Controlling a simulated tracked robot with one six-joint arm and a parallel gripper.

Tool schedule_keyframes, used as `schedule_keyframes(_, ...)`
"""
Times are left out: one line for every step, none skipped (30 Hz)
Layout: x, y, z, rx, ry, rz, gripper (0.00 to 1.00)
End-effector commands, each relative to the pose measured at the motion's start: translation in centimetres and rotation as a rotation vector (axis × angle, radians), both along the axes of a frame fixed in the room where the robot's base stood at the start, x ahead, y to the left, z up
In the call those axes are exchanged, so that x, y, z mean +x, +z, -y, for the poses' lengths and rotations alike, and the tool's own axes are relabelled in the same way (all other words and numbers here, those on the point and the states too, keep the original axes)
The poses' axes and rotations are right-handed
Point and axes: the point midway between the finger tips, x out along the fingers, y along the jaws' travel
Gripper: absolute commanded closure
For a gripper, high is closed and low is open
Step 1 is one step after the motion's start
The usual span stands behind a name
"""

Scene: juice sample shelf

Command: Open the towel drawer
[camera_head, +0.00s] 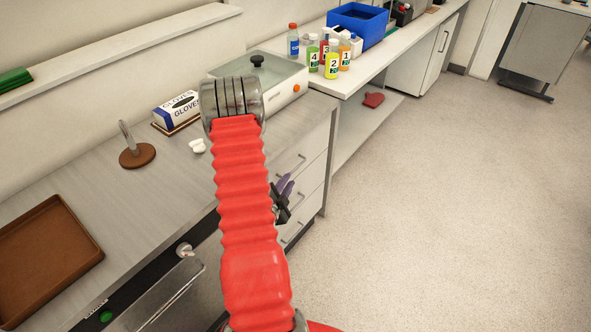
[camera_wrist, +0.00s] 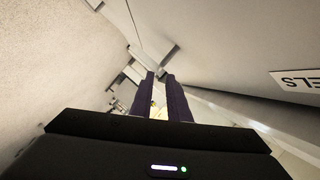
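A drawer front with a white label (camera_wrist: 298,82) fills the right of the wrist view. The label is upside down and cut off by the edge; its letters look like "ELS". My gripper's two dark purple fingers (camera_wrist: 160,76) stand apart with a narrow gap. A grey bar, apparently a drawer handle (camera_wrist: 170,50), shows close to the fingertips; I cannot tell whether it lies between them. In the head view my gripper (camera_head: 285,186) is beside the white drawer stack (camera_head: 310,178) under the counter, partly hidden by my red arm. The drawers look closed.
The grey counter (camera_head: 160,190) holds a glove box (camera_head: 178,108), a brown tray (camera_head: 45,248) and a scale-like device (camera_head: 270,80). Numbered bottles (camera_head: 332,65) and a blue bin (camera_head: 357,24) stand farther back. The floor (camera_head: 450,200) to the right is clear.

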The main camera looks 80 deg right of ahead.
Motion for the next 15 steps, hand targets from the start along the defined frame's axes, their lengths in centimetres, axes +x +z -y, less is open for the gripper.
schedule_keyframes(-0.1, -0.1, 0.8, -0.002, -0.003, 0.000, 0.85)
schedule_keyframes(-0.2, -0.2, 1.3, -0.002, -0.002, 0.000, 0.85)
schedule_keyframes(-0.2, -0.4, 1.9, -0.001, -0.002, 0.001, 0.85)
schedule_keyframes(-0.2, -0.5, 2.4, -0.002, -0.002, 0.002, 0.85)
schedule_keyframes(-0.2, -0.6, 2.8, -0.002, -0.002, 0.002, 0.85)
schedule_keyframes(-0.3, -0.7, 3.4, -0.002, -0.002, 0.000, 0.85)
schedule_keyframes(-0.4, -0.8, 3.9, -0.001, -0.002, 0.001, 0.85)
schedule_keyframes(-0.4, -0.9, 4.3, -0.001, -0.002, 0.000, 0.85)
schedule_keyframes(-0.4, -1.0, 4.9, -0.001, -0.001, 0.001, 0.85)
schedule_keyframes(-0.4, -1.1, 5.3, -0.001, -0.001, 0.001, 0.85)
schedule_keyframes(-0.4, -1.2, 5.8, -0.001, -0.001, 0.001, 0.85)
schedule_keyframes(-0.5, -1.4, 6.4, -0.002, -0.001, 0.001, 0.85)
schedule_keyframes(-0.6, -1.4, 6.8, -0.002, -0.001, 0.001, 0.85)
schedule_keyframes(-0.6, -1.5, 7.2, -0.003, -0.001, 0.000, 0.85)
schedule_keyframes(-0.6, -1.7, 7.7, -0.001, 0.001, -0.001, 0.85)
